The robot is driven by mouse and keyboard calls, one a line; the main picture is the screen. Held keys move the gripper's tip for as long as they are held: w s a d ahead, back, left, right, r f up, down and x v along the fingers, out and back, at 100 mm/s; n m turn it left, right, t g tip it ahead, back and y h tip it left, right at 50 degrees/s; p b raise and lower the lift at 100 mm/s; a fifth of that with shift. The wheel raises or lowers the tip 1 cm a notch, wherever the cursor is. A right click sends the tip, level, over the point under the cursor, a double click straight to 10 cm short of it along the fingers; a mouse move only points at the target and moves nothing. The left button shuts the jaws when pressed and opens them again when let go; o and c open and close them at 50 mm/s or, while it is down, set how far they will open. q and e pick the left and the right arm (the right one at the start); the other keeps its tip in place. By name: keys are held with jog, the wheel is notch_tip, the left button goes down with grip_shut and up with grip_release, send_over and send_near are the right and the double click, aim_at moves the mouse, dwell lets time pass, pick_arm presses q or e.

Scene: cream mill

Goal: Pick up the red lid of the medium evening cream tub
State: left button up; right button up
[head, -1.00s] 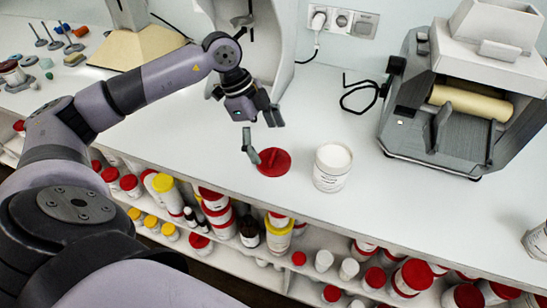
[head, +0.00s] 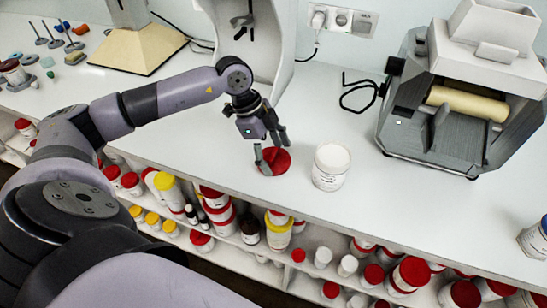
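The red lid (head: 281,165) lies flat on the white counter near its front edge, left of the white cream tub. My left gripper (head: 275,157) is low over the lid, its fingers spread apart and covering part of it. One finger is at the lid's left side and the other at its far side; I cannot tell whether they touch it. The medium tub (head: 329,173) stands upright and uncovered, with white cream showing at its top. My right gripper is not in view.
A grey roller mill (head: 440,135) stands at the right of the counter (head: 400,220), with a black cable behind. A pale machine housing (head: 281,50) rises behind my gripper. Shelves below the front edge hold several tubs and bottles.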

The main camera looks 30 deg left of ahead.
pick_arm(q)
jog(key=shift+c, duration=0.8)
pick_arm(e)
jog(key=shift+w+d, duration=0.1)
